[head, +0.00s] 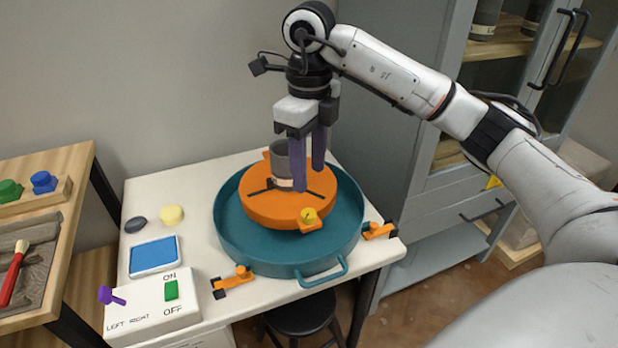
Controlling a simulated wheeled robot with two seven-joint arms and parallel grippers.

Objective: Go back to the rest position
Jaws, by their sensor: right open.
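My right gripper (308,162) comes in from the right on a white arm and points down over the orange wheel head (262,205). Its purple fingers are apart, near a grey cylindrical pot (282,158) that stands on the wheel head. One finger passes in front of the pot and partly hides it; I cannot tell whether it touches. The wheel head sits inside a round teal basin (229,228) on a white table. My left gripper is not in view.
A control box (148,312) with a purple lever and green switch stands at the table's front left. A grey cabinet (440,200) stands right; a wooden bench (70,170) left.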

